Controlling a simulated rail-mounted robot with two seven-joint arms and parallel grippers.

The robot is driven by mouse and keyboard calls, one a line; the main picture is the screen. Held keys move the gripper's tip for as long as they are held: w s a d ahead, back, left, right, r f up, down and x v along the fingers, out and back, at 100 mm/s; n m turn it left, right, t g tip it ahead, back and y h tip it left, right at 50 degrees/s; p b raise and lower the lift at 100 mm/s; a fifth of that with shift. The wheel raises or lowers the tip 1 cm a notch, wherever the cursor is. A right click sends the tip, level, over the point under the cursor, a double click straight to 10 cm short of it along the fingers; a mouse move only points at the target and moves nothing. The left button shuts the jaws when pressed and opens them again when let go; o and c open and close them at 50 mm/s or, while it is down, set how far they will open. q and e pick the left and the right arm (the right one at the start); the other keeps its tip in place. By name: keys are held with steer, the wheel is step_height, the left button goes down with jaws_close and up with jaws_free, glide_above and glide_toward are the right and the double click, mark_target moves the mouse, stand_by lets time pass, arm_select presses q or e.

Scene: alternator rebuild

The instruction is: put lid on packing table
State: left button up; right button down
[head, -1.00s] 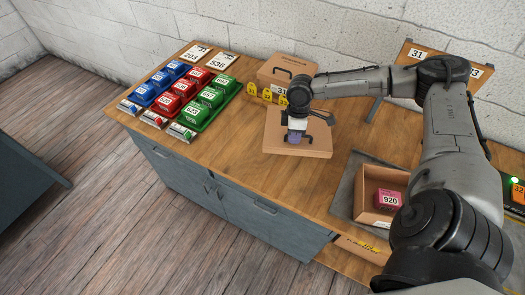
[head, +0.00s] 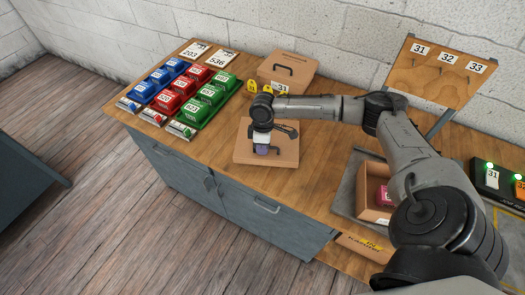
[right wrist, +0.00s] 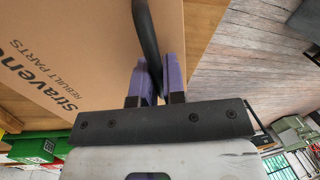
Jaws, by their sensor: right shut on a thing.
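The lid (head: 285,157) is a flat tan cardboard panel with a black handle; in the head view it is over the wooden packing table (head: 217,147), near the front edge. In the right wrist view the lid (right wrist: 85,45) shows dark printing, and its handle (right wrist: 146,40) runs between the purple fingers. My right gripper (head: 262,149) points down at the lid and is shut on the handle; it also shows in the right wrist view (right wrist: 150,84). I cannot tell whether the lid touches the tabletop. My left gripper is not in view.
Blue, red and green bins (head: 200,106) stand left of the lid. A closed carton (head: 290,68) with a handle and yellow tags are behind it. An open carton (head: 366,189) with a pink box (head: 383,195) is at right. Bare tabletop lies around the lid.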

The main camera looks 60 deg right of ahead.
steer(key=shift+f, duration=1.15)
steer(key=c, duration=1.2)
jaws_free()
step_height(320, 180, up, 12)
steer(key=w+d+p, duration=0.1)
steer(key=d, duration=0.1)
